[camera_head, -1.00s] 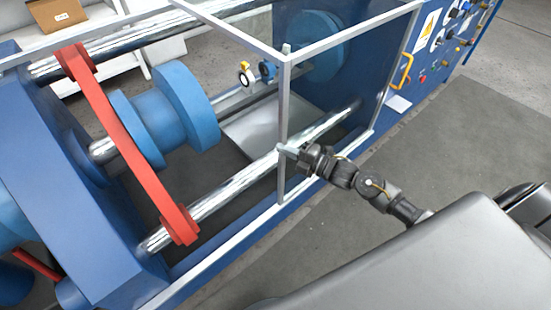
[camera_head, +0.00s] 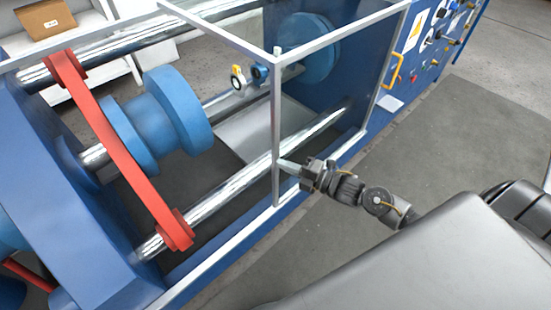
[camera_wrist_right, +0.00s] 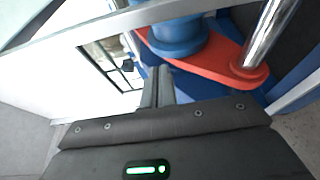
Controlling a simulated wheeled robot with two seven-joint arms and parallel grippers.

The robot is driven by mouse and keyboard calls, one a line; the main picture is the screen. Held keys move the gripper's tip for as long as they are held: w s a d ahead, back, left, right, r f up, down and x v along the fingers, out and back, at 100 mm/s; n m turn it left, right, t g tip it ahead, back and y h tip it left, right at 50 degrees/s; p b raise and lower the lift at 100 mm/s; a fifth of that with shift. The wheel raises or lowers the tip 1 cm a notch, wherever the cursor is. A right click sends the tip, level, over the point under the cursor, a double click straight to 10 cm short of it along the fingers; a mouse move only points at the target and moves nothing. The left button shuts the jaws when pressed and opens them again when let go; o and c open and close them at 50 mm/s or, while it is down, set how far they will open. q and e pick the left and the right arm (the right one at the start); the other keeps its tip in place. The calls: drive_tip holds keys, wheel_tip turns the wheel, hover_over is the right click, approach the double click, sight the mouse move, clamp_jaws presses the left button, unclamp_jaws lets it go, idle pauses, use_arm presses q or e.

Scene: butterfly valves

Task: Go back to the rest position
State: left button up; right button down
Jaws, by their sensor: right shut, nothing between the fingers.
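My right gripper (camera_head: 287,166) is in front of the machine's grey frame post in the head view. Its fingers are together with nothing visible between them. In the right wrist view the shut fingers (camera_wrist_right: 158,88) point toward the blue and red parts of the machine. My left gripper is in neither view.
The blue machine has a grey frame (camera_head: 277,110), a red bar (camera_head: 120,150), blue flanges (camera_head: 160,118) and steel rods (camera_head: 240,182). A control panel (camera_head: 432,40) stands at the upper right. A cardboard box (camera_head: 46,18) sits at the upper left. Grey floor (camera_head: 440,140) is clear right of the machine.

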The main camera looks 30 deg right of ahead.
drive_tip(key=shift+v, duration=2.1)
